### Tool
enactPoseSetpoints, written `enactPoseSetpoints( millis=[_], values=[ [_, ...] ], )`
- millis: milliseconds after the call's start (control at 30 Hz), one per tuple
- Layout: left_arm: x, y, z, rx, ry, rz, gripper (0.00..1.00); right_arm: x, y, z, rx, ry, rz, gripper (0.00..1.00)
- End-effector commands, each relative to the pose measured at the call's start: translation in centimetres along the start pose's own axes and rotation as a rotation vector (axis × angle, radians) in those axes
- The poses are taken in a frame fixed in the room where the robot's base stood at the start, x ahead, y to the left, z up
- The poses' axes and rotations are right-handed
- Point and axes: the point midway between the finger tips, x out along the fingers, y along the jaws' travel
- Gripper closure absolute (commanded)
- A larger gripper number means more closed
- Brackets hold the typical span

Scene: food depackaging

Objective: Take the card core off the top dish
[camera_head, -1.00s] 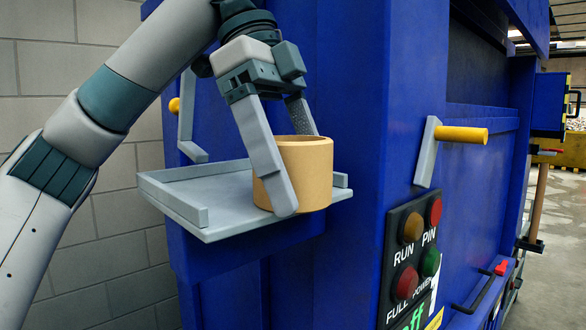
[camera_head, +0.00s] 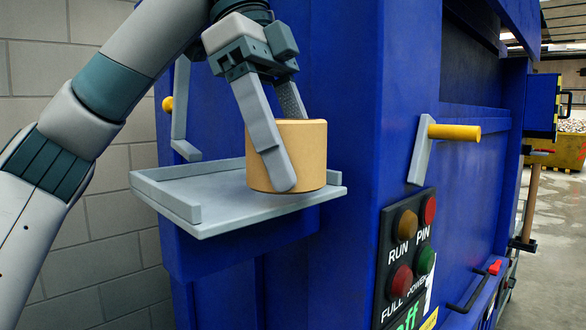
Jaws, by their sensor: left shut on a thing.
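The card core (camera_head: 306,160) is a short tan cylinder, held upright over the right part of the top dish. The top dish (camera_head: 222,208) is a grey shallow tray with low rims, jutting from the blue machine. My left gripper (camera_head: 286,155) reaches down from above and is shut on the core, one finger on its near side and the other mostly hidden behind it. The core's base looks slightly above the dish, though the gap is hard to judge. My right gripper is not in view.
The blue machine (camera_head: 350,130) stands close behind and right of the dish. A lever with a yellow handle (camera_head: 455,132) sticks out at the right, above a button panel (camera_head: 408,245). Another grey lever (camera_head: 180,110) is behind the dish. A grey block wall (camera_head: 40,60) is at left.

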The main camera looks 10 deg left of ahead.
Motion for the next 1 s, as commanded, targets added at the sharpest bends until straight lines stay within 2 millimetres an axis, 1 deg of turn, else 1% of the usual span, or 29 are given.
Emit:
enactPoseSetpoints(
  millis=[33, 200, 233, 500, 700, 833, 1000],
  values=[
    [-0.2, 0.0, -0.2, 0.001, 0.000, 0.001, 0.56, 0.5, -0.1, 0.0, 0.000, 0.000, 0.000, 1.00],
    [-1.9, 0.0, -1.0, 0.003, 0.000, 0.000, 0.56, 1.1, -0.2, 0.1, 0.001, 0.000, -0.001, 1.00],
    [-2.4, 0.2, -0.9, 0.001, -0.001, -0.002, 0.56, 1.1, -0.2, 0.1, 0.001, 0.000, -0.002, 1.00],
    [-6.2, 4.0, 0.8, -0.001, -0.001, -0.006, 0.56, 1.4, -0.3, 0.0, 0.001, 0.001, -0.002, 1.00],
    [-9.1, 6.9, 1.8, -0.001, -0.002, -0.004, 0.56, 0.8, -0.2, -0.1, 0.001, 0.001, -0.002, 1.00],
    [-10.4, 8.2, 2.3, 0.000, -0.002, -0.002, 0.56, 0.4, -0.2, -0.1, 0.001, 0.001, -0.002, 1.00],
    [-11.1, 9.1, 2.7, 0.001, -0.002, 0.000, 0.56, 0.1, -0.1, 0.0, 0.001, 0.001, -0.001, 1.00]
  ],
)
